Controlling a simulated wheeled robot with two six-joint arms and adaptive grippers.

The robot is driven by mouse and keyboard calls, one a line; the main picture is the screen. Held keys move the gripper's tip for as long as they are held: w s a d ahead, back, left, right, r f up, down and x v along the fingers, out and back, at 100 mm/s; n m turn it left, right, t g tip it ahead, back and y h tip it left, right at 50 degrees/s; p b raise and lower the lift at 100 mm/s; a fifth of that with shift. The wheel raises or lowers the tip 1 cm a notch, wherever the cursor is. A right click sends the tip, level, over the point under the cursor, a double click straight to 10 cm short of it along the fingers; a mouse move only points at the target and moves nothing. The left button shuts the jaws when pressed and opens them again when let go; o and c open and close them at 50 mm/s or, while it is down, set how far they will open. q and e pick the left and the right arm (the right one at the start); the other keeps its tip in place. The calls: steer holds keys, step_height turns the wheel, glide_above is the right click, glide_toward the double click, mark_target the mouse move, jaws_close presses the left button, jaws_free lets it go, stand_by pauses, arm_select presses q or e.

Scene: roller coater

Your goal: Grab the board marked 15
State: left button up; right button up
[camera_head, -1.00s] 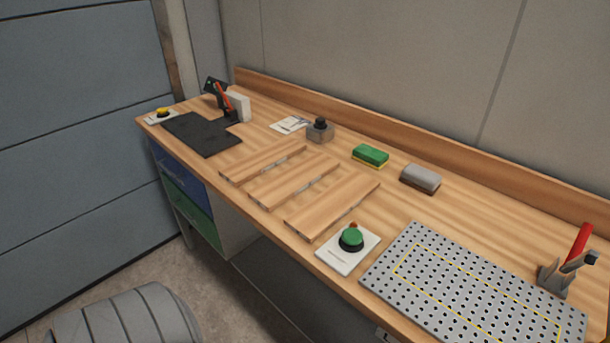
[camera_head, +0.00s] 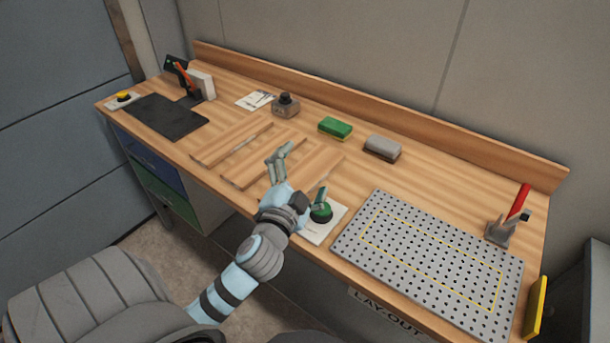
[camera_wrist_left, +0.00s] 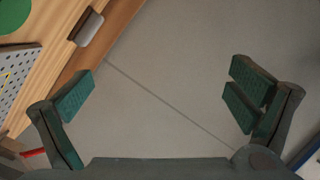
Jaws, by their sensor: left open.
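Three flat wooden boards lie side by side on the bench: a left board (camera_head: 228,142), a middle board (camera_head: 255,164) and a right board (camera_head: 320,163). No number is legible on any of them. My left gripper (camera_head: 278,160) is open above the middle and right boards and hides parts of them; it appears to hold nothing. In the left wrist view the spread fingers of this gripper (camera_wrist_left: 160,92) have only wall between them, and no board shows. My right gripper is not in view.
A green sponge (camera_head: 335,128) and grey block (camera_head: 382,148) lie behind the boards. A raised ledge (camera_head: 400,115) runs along the back.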

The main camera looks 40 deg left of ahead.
arm_select(q)
steer(key=w+d+r+m+t+h, duration=0.1)
steer(key=w+d+r+m+h, duration=0.2)
steer(key=d+r+m+h, duration=0.6)
steer(key=w+d+r+m+t+h, duration=0.3)
steer(key=m+h, duration=0.5)
steer(key=m, duration=0.6)
steer(key=m+g+y, duration=0.7)
steer(key=g+y, duration=0.4)
steer(key=g, duration=0.6)
glide_toward(304, 175)
steer(key=x, duration=0.8)
steer(key=shift+f, duration=0.2)
steer(key=shift+r+t, duration=0.1)
steer(key=shift+t, duration=0.2)
steer(key=c, duration=1.4)
